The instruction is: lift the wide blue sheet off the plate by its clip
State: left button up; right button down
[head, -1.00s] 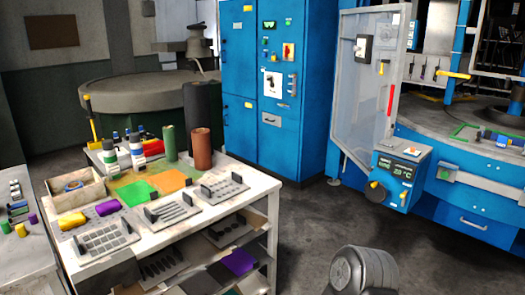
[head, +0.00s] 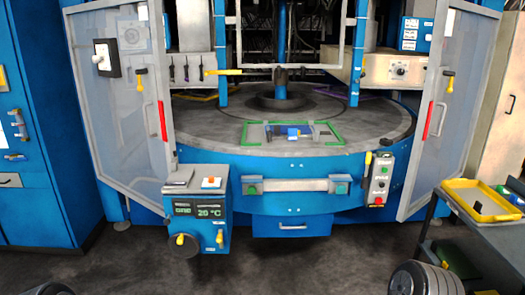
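A small blue piece (head: 292,134) lies on the round grey turntable (head: 215,128) of the blue press, inside a green rectangular outline (head: 290,145). It may be the wide blue sheet, but it is too small to be sure. Grey and dark parts lie beside it within the outline; I cannot make out a clip or the plate's edges. Neither of my grippers is in view. Only rounded grey parts of my arms show at the bottom left and bottom right edges, far from the turntable.
Two clear-panelled doors stand open at the left (head: 118,110) and right (head: 443,115) of the press. A control box (head: 197,208) and a button panel (head: 381,180) stick out in front. A cart with a yellow tray (head: 465,184) stands at right. The middle floor is clear.

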aim_at(277, 130)
jog(key=i+l+z, duration=0.2)
jog(key=i, duration=0.6)
jog(key=i+j+z, duration=0.15)
jog(key=i, duration=0.65)
jog(key=i+j+z, duration=0.2)
jog(key=i, duration=0.6)
jog(key=i+l, duration=0.1)
jog(key=i, duration=0.7)
jog(key=u, duration=0.4)
